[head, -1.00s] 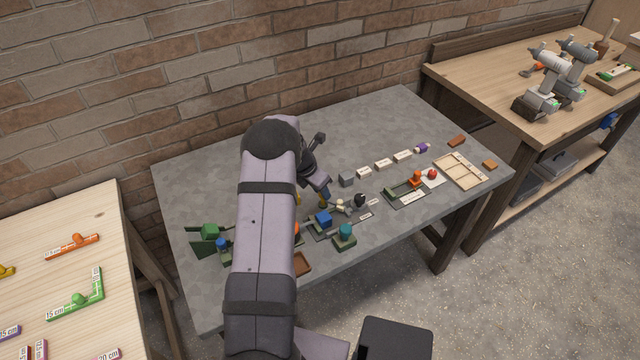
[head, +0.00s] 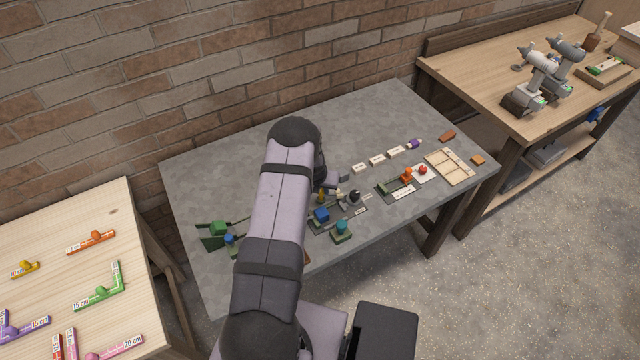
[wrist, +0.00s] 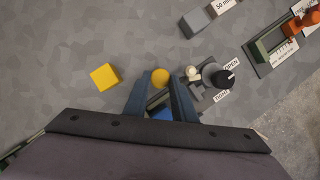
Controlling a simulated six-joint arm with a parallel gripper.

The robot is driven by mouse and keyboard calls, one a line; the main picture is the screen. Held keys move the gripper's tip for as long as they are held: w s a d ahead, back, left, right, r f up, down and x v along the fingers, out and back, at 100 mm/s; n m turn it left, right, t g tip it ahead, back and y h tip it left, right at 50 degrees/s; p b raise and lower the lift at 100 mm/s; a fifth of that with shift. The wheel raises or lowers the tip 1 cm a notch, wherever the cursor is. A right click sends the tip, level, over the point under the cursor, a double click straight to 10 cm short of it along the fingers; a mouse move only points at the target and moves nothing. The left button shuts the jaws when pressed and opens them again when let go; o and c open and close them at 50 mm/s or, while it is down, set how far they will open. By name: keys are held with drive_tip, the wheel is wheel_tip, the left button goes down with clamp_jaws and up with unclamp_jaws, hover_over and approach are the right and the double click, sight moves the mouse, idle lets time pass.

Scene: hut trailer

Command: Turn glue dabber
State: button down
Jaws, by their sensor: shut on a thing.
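My gripper (wrist: 161,88) holds a piece with a round yellow top (wrist: 160,76) between its two blue-grey fingers. I cannot tell for sure that this is the glue dabber. The yellow also shows in the head view (head: 321,197), just behind a blue block (head: 321,215). My arm hides most of the gripper there. Right of the fingers in the wrist view are a small cream knob (wrist: 192,71) and a black knob (wrist: 225,79) on a grey disc, with labels reading OPEN and what looks like TIGHT. The held piece's lower part is hidden.
A loose yellow block (wrist: 104,77) lies left of the fingers. A grey block (wrist: 195,22) is up and right. A green-based fixture (head: 342,232) stands in front; a wooden tray (head: 450,167) is at the right. The grey table's back left is clear.

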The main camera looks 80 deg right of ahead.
drive_tip(key=shift+n+p, duration=0.3)
idle(0.4)
drive_tip(key=c, duration=1.5)
unclamp_jaws()
drive_tip(key=shift+o, duration=0.2)
drive_tip(key=shift+r, duration=0.15)
drive_tip(key=b+v, duration=0.2)
drive_tip(key=v, duration=0.5)
drive_tip(key=shift+s+a, duration=0.1)
